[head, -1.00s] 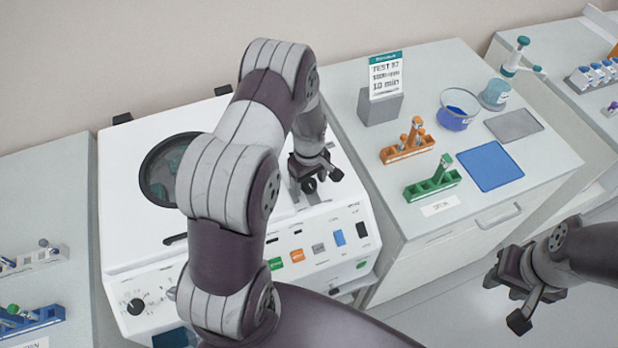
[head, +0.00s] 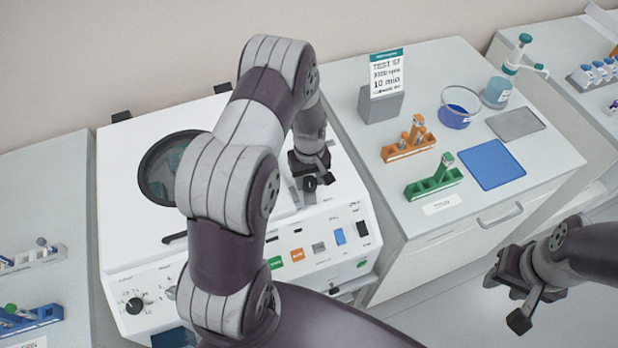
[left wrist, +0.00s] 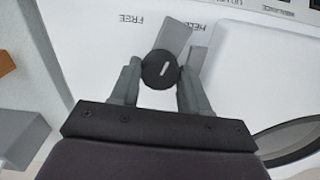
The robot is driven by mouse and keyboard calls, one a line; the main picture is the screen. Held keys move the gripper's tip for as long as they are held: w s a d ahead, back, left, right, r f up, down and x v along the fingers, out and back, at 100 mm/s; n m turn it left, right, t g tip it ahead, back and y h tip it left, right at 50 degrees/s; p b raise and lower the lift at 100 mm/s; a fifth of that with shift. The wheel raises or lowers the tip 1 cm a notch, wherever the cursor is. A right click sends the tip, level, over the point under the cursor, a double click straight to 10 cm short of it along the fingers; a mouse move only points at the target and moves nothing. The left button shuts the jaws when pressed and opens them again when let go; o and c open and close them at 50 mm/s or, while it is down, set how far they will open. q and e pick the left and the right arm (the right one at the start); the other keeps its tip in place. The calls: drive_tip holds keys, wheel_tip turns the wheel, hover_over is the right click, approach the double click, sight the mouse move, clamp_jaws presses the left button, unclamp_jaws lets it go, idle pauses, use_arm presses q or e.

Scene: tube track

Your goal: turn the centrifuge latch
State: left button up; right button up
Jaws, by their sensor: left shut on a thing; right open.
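The centrifuge (head: 125,200) is a white box with a round dark window in its lid. Its latch is a black round knob with a white mark (left wrist: 160,69), seen in the left wrist view near the printed words FREE and HELD. A grey bar (left wrist: 176,36) lies beside the knob. My left gripper (left wrist: 157,80) is shut on the knob, one finger on each side. In the head view my left gripper (head: 310,184) is over the lid's right part, and the arm hides some of the centrifuge. My right gripper (head: 510,300) is open and empty, right of the centrifuge.
On the bench to the right are an orange rack (head: 408,150), a green rack (head: 434,188), a blue mat (head: 491,165), a grey mat (head: 516,124), a blue beaker (head: 455,117) and a sign (head: 386,75). Racks (head: 30,318) stand at the left. Open floor lies under my right gripper.

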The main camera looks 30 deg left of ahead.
use_arm(q)
drive_tip(key=m, duration=0.3)
drive_tip(key=shift+r+m+b, duration=0.1)
drive_tip(key=shift+m+b, duration=0.2)
drive_tip(key=m, duration=0.3)
drive_tip(key=shift+w+m, duration=0.1)
drive_tip(key=shift+m, duration=0.2)
drive_tip(key=m, duration=0.3)
drive_tip(key=shift+m+b, duration=0.3)
drive_tip(key=shift+b, duration=0.1)
drive_tip(key=shift+r+m, duration=0.1)
drive_tip(key=shift+m, duration=1.7)
drive_tip(key=o, duration=1.1)
drive_tip(key=shift+c, duration=0.2)
